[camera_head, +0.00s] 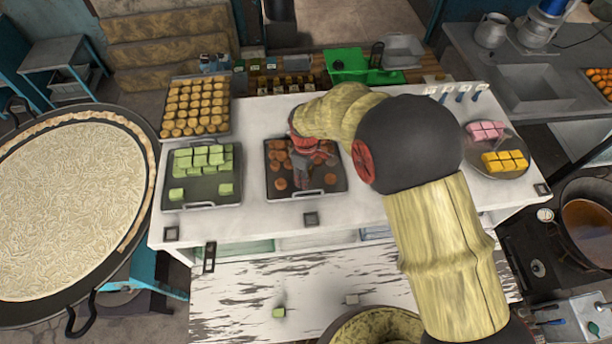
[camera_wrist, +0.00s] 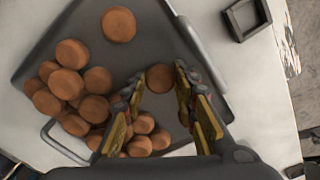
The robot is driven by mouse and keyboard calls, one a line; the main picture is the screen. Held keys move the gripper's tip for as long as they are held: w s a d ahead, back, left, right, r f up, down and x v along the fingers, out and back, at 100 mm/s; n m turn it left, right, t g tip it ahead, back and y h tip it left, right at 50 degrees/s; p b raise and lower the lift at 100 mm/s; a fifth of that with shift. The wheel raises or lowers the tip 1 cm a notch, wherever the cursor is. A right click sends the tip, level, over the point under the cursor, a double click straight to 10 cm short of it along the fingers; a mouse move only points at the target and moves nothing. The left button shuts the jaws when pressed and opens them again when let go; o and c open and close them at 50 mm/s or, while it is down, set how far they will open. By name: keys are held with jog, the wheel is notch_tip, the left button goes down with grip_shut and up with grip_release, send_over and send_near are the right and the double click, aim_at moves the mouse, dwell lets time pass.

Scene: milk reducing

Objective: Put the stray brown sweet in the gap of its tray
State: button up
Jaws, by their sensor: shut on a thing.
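The brown sweets' dark tray (camera_head: 318,192) lies on the white counter, with several round brown sweets on it. In the wrist view the tray (camera_wrist: 95,22) holds a cluster of sweets (camera_wrist: 67,83) at the left and one sweet (camera_wrist: 118,25) apart near the top. My gripper (camera_head: 302,182) is over the tray, pointing down. In the wrist view its fingertips (camera_wrist: 162,75) are closed on either side of one brown sweet (camera_wrist: 161,78). I cannot tell whether this sweet is lifted. My arm and gripper hide part of the tray in the head view.
A tray of green sweets (camera_head: 190,201) stands just left, with a tray of golden sweets (camera_head: 230,129) behind it. A round plate (camera_head: 512,172) with pink and yellow sweets is at the right. A small square dark holder (camera_wrist: 247,17) sits beside the tray.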

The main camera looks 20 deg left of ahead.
jog(key=shift+f, duration=0.2)
jog(key=o, duration=0.9)
jog(key=shift+o, duration=0.2)
jog(key=shift+r, duration=0.15)
notch_tip(320, 180, up, 12)
jog(key=b, duration=0.1)
jog(key=shift+b, duration=0.4)
jog(key=shift+r, duration=0.1)
